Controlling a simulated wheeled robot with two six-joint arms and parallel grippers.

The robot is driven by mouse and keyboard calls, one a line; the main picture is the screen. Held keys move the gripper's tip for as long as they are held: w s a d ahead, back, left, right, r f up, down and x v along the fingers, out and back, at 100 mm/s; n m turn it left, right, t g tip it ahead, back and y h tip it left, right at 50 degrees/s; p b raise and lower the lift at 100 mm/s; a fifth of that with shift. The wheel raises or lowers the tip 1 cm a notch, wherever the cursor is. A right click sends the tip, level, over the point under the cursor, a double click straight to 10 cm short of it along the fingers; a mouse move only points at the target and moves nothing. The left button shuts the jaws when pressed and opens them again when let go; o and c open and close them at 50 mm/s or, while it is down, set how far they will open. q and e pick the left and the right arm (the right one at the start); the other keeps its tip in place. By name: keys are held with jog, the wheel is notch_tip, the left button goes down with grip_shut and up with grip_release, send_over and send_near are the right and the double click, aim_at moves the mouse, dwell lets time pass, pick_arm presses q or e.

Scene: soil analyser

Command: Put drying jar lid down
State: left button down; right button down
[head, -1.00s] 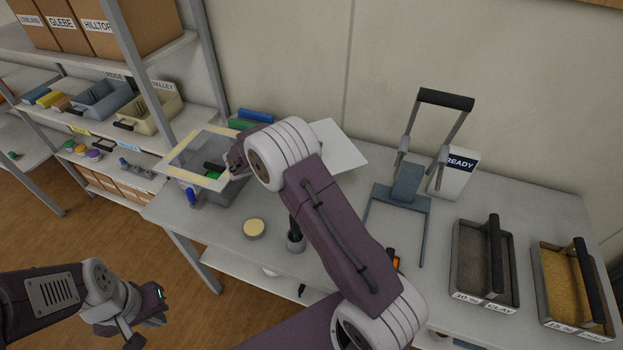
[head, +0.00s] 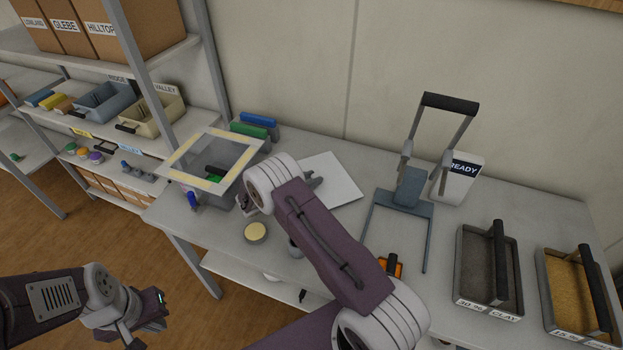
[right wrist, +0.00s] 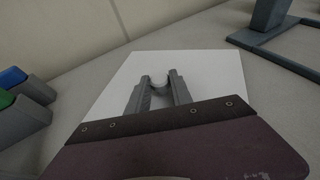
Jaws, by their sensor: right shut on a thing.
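The drying jar lid looks like a flat white square plate (head: 340,185) at the middle of the table's back part. It also fills the middle of the right wrist view (right wrist: 205,75). My right gripper (head: 314,182) is shut on the lid's small round knob (right wrist: 159,83). The lid lies level, at or just above the table; I cannot tell if it touches. The drying jar appears to be the grey box with a cream rim (head: 243,157), left of the lid, with something green inside. My left gripper (head: 145,322) is low at the left, away from the table; its jaws are unclear.
Blue and green blocks (head: 254,126) stand behind the jar. A round cream-topped tin (head: 255,232) sits in front. A grey press-like stand (head: 428,235), a READY block (head: 463,178) and two handled trays (head: 463,270) (head: 546,290) occupy the right side.

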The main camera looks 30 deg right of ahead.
jog(key=shift+f, duration=0.1)
jog(key=c, duration=1.1)
grip_release()
jog(key=shift+c, duration=0.2)
jog(key=shift+a+r, duration=0.1)
jog(key=shift+r, duration=0.2)
jog(key=v, duration=1.1)
jog(key=shift+s+a+b, duration=0.15)
jog(key=shift+a+b, duration=0.15)
jog(key=shift+a, duration=0.05)
